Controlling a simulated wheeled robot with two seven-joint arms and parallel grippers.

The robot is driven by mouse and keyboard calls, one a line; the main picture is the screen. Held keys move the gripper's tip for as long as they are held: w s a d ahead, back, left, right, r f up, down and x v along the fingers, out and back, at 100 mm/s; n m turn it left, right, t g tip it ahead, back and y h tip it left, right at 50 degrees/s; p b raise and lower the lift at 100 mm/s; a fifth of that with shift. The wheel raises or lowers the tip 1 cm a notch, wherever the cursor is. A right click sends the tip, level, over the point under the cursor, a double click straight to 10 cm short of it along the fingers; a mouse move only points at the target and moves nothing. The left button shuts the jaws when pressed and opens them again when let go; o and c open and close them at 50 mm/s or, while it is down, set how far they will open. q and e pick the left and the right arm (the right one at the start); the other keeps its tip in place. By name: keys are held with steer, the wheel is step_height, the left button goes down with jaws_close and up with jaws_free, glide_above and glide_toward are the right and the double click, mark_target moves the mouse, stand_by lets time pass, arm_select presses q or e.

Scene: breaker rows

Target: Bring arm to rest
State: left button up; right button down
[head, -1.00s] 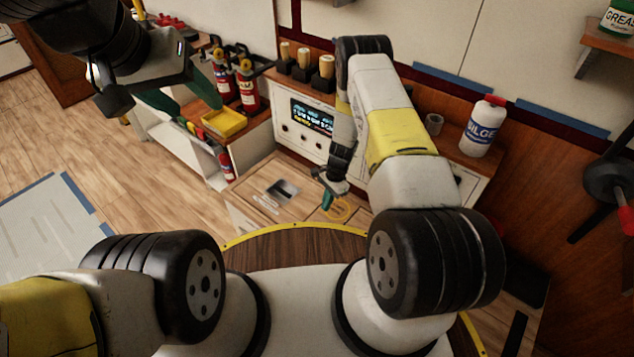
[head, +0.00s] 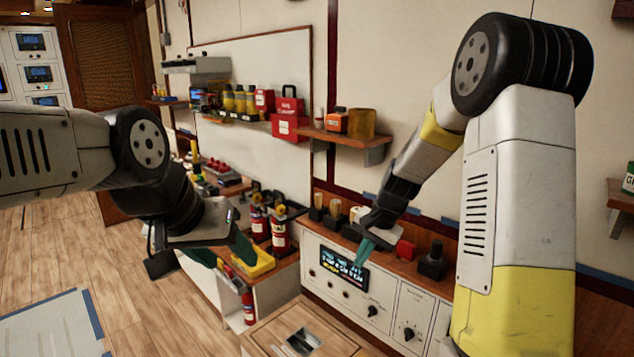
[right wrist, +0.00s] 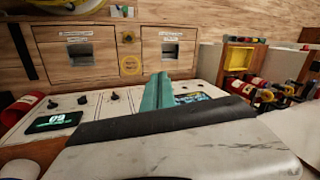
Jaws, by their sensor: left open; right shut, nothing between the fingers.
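My right gripper (head: 363,252) shows in the head view in front of the control panel with the dark display (head: 342,267). Its teal fingers are shut with nothing between them, and they overlap the display in the picture. In the right wrist view the closed teal fingers (right wrist: 157,92) point toward a wooden face with two grey recesses. My right arm (head: 520,180) rises at the right and bends down to the gripper. My left gripper (head: 222,250) is at the left, above the yellow tray (head: 254,265) in the picture. Its teal fingers are apart and it holds nothing.
Red fire extinguishers (head: 279,232) stand behind the yellow tray. A wall shelf (head: 345,138) holds an orange container and a brown box. A black knob-topped item (head: 434,262) sits on the wooden ledge right of my right gripper.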

steer(key=s+d+r+n+t, duration=0.1)
steer(key=s+r+n+t, duration=0.15)
steer(key=s+r, duration=0.95)
steer(key=s+d+r+n+t+h, duration=0.1)
steer(key=s+r+n, duration=0.3)
steer(key=s, duration=0.8)
steer(key=shift+s+d+r+t, duration=0.15)
steer(key=shift+d+r+t, duration=0.25)
steer(key=shift+r, duration=0.35)
